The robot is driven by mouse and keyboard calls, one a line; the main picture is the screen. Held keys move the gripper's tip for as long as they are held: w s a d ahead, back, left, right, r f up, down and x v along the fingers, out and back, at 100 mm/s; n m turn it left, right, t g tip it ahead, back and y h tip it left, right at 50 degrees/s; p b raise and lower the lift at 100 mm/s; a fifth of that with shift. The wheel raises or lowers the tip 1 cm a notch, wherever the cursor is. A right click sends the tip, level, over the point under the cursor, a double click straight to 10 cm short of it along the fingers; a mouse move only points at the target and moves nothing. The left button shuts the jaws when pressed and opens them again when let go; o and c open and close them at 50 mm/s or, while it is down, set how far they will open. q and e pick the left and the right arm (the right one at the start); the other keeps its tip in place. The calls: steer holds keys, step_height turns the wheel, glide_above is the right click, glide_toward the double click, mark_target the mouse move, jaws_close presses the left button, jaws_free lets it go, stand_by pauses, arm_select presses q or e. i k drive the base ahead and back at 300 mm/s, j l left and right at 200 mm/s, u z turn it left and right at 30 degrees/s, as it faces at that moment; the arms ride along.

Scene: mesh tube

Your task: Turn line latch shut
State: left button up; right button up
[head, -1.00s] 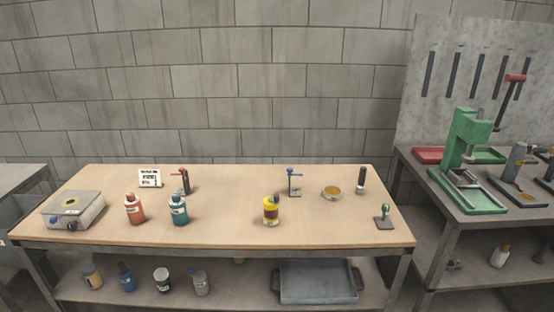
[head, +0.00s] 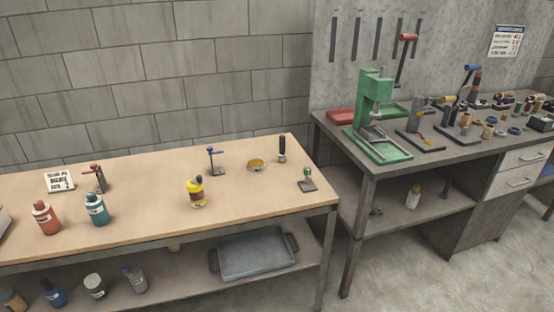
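No part is marked as the line latch, and I cannot tell which one it is. A small stand with a blue top handle (head: 214,161) is upright on the wooden table. A similar stand with a red handle (head: 97,177) is at the table's back left. A small plate with a green-topped knob (head: 307,180) is near the table's right end. On the right bench, a green press (head: 374,106) has a red-ended lever (head: 405,55) behind it. Neither of my grippers is in view.
The wooden table (head: 250,205) also holds orange, teal (head: 96,209) and yellow bottles (head: 196,192), a round amber dish (head: 256,165) and a sign (head: 60,181). A grey tray (head: 257,257) is on its lower shelf. Clear floor (head: 430,270) lies before the right bench.

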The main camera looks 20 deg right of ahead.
mark_target(306, 171)
steer(key=z, duration=1.65)
steer(key=i+j, duration=0.1)
steer(key=i, duration=0.3)
steer(key=i+j, duration=0.1)
steer(key=i, duration=0.3)
